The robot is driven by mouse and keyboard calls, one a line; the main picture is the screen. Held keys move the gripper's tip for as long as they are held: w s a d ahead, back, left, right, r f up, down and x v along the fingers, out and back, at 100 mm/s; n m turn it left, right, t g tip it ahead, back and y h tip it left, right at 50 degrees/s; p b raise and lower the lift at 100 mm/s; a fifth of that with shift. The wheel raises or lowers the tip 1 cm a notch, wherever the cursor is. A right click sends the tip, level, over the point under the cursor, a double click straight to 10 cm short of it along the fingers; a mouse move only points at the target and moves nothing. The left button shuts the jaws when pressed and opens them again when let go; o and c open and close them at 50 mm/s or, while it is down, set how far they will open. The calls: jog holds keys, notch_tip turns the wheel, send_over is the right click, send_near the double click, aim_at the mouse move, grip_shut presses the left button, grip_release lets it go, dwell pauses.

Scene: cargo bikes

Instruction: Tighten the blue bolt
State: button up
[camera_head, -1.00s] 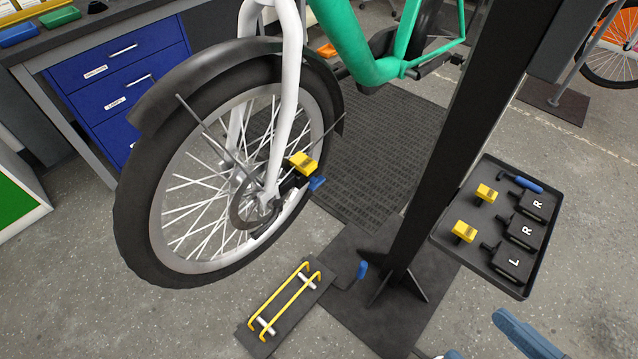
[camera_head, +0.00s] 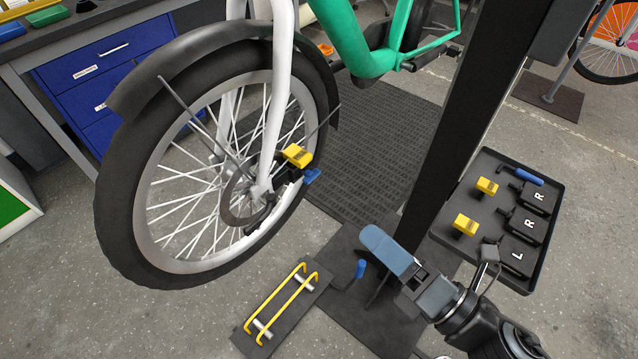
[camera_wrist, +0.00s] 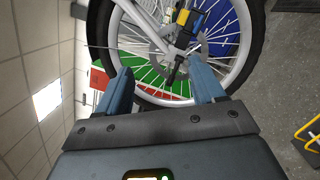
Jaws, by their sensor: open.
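A blue bolt-like part (camera_head: 312,176) sits at the brake caliper beside the front wheel hub, just below a yellow block (camera_head: 297,155). My gripper (camera_head: 378,243) has blue fingers and is to the right of the wheel and lower in the picture, apart from the bolt. In the wrist view my gripper (camera_wrist: 162,84) is open and empty, with the wheel beyond its fingers.
The dark stand post (camera_head: 460,130) rises right of the wheel. A tray (camera_head: 488,275) with yellow blocks, black pieces and a blue-handled tool lies at right. A floor plate with yellow bars (camera_head: 286,305) and a small upright blue piece (camera_head: 361,268) are below.

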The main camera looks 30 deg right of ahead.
aim_at(315, 178)
jog(key=w+f+n, duration=0.1)
jog(key=w+n, duration=0.3)
jog(key=w, duration=0.2)
jog(key=w+f+n+g+y, duration=0.1)
jog(key=w+f+n, duration=0.1)
jog(key=w+n, duration=0.2)
jog(key=w+f+n, duration=0.1)
jog(key=w+n, duration=0.4)
jog(key=w, duration=0.3)
jog(key=shift+d+f+g, duration=0.2)
jog(key=shift+f+g, duration=0.2)
